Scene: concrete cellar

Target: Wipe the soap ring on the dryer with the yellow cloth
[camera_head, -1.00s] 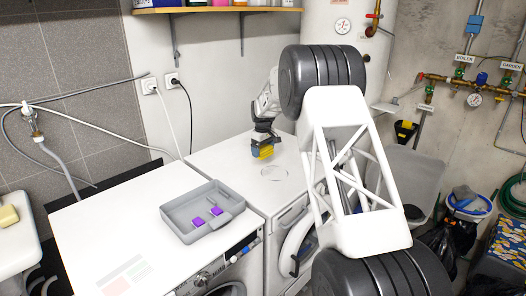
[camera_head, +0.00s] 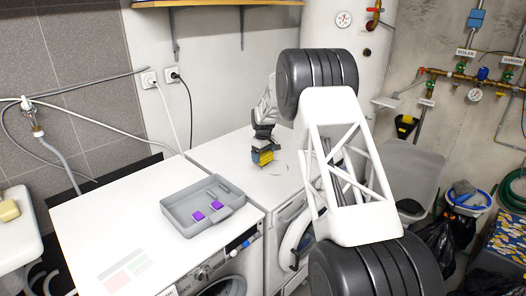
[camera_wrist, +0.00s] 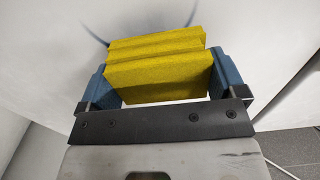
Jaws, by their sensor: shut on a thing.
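My gripper (camera_head: 262,160) is shut on the folded yellow cloth (camera_wrist: 160,75), which fills the space between the blue fingers in the wrist view. In the head view the cloth (camera_head: 265,158) is low over the white top of the dryer (camera_head: 225,153), the right-hand machine; whether it touches cannot be told. The soap ring (camera_head: 284,168) is a faint round outline on that top, just right of the gripper and partly hidden by it. In the wrist view a thin dark arc (camera_wrist: 94,27) shows beyond the cloth, probably part of the ring.
A grey tray (camera_head: 183,221) with purple blocks (camera_head: 199,215) stands on the left-hand washing machine (camera_head: 85,225). A wall with sockets (camera_head: 150,80) and hanging cables is behind. A boiler tank (camera_head: 335,35) stands behind the dryer on the right. The dryer top around the gripper is clear.

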